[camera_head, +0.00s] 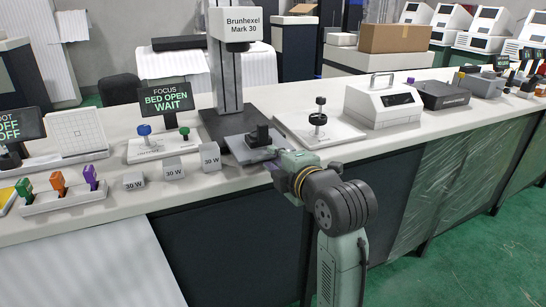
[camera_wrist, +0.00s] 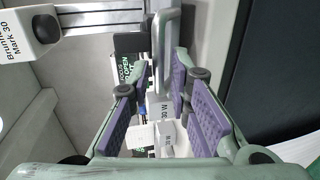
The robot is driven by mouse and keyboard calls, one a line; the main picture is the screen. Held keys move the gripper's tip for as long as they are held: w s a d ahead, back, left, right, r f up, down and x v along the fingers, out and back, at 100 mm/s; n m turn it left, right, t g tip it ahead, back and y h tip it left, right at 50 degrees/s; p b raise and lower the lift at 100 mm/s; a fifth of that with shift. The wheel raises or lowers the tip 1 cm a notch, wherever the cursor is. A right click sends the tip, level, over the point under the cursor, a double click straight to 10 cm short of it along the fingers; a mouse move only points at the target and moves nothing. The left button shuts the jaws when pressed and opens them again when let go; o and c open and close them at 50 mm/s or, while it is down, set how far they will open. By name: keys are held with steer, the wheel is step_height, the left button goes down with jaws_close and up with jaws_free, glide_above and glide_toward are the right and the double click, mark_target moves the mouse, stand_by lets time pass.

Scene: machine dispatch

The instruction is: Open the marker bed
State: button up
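The Brunhexel Mark 30 marker (camera_head: 236,25) stands at the back of the bench on a grey column. Its bed (camera_head: 236,150) is a grey plate at the foot of the column, with a dark fixture (camera_head: 259,137) on it. The marker's screen (camera_head: 167,98) reads "FOCUS BED OPEN WAIT". My gripper (camera_head: 268,158) is low at the bed's front right. In the wrist view my gripper (camera_wrist: 160,88) has its purple pads apart. A grey bar (camera_wrist: 168,45) shows beyond and between the fingers; I cannot tell whether they touch it.
Several grey 30 W blocks (camera_head: 173,168) stand left of the bed. A white plate with a dark knobbed post (camera_head: 318,118) and a white box with a handle (camera_head: 397,106) are to the right. A rack of coloured pieces (camera_head: 66,199) is at the far left.

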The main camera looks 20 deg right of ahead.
steer(key=v, duration=1)
steer(key=shift+w, duration=0.1)
